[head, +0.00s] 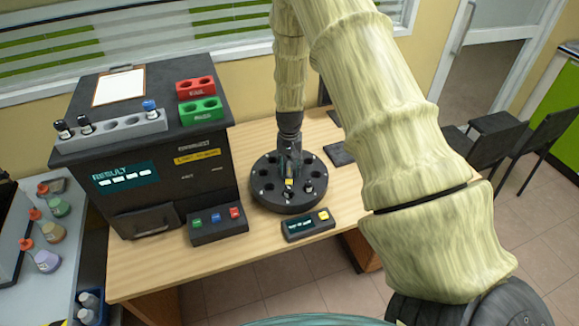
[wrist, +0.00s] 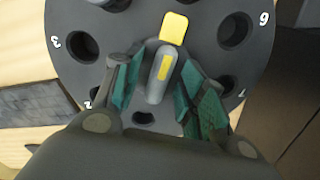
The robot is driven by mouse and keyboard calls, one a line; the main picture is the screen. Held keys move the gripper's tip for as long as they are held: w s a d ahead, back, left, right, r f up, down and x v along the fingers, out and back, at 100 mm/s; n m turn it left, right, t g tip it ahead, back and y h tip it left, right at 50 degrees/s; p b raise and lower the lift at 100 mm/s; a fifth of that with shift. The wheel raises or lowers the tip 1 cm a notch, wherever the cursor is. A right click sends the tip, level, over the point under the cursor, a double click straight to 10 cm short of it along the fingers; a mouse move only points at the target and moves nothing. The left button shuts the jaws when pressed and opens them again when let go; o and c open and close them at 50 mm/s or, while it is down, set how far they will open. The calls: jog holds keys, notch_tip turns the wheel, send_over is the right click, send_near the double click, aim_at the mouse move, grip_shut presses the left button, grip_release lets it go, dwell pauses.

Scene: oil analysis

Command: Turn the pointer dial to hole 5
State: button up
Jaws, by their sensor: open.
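The dial (head: 287,203) is a dark round disk with holes around its rim, standing on the table. In the wrist view the disk (wrist: 200,15) shows the numbers 3, 2, 6 and 7; the number 5 is out of view. At its centre is a grey pointer knob (wrist: 157,90) with a yellow stripe. A yellow tip (wrist: 174,28) points to the top of the wrist view, slightly right. My gripper (wrist: 160,82) is open, with one teal-padded finger on each side of the knob. Whether either finger touches it is unclear. In the head view my gripper (head: 290,165) is over the disk's centre.
A black analyser (head: 170,200) with a RESULT screen stands left of the dial. A button box (head: 217,226) and a small display box (head: 308,225) sit in front. A grey rack (head: 120,133) and red and green holders (head: 198,110) sit on the analyser.

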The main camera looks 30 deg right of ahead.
aim_at(289, 168)
notch_tip(289, 168, up, 12)
dwell(0.6)
dwell(0.4)
